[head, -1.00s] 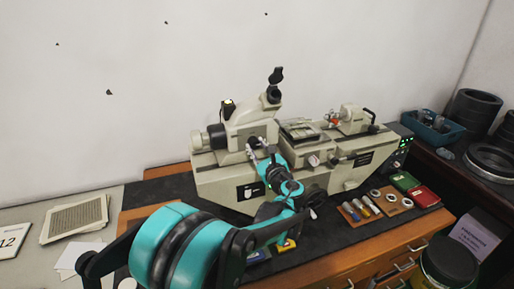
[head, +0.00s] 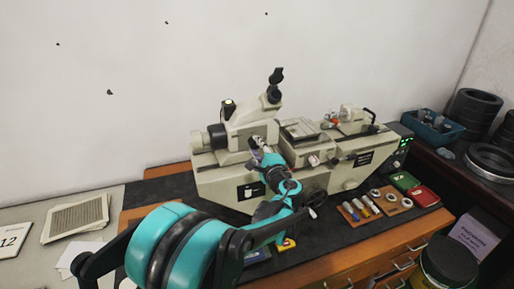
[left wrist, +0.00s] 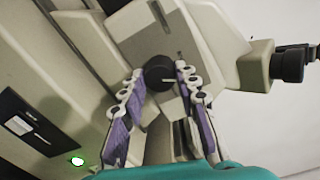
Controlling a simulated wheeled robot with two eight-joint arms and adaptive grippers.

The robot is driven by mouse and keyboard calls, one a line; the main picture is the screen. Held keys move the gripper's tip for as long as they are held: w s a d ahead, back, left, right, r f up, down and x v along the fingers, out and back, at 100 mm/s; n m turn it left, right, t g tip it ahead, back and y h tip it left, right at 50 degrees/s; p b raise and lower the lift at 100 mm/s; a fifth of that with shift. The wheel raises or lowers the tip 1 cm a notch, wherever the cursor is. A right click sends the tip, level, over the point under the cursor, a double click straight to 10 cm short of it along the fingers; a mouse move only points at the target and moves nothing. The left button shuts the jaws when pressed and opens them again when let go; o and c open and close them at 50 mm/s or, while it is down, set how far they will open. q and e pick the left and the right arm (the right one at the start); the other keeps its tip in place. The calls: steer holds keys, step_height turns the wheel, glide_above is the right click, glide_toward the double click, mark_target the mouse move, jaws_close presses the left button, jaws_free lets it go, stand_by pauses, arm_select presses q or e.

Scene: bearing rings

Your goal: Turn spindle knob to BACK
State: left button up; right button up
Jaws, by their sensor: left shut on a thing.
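The spindle knob (left wrist: 158,73) is a round black knob on the beige headstock of the machine (head: 232,185). In the left wrist view it sits between my fingertips, with a pale mark near its lower rim. My left gripper (left wrist: 159,70) is shut on the knob, one finger on each side. In the head view my left gripper (head: 257,150) reaches the headstock front and hides the knob. I cannot read any position labels around the knob. My right gripper is not in view.
A black handwheel (head: 315,198) sits close to the left wrist. Small coloured-handled tools (head: 360,208), rings, and green and red boxes (head: 422,196) lie on the bench at right. A blue bin (head: 432,128) stands behind. Papers (head: 75,220) lie at left.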

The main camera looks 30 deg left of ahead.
arm_select(q)
steer(key=n, duration=0.5)
steer(key=shift+n, duration=0.3)
stand_by(0.4)
steer(key=o, duration=1.2)
steer(key=shift+c, duration=0.2)
steer(key=v, duration=1.2)
steer(key=shift+s, duration=0.1)
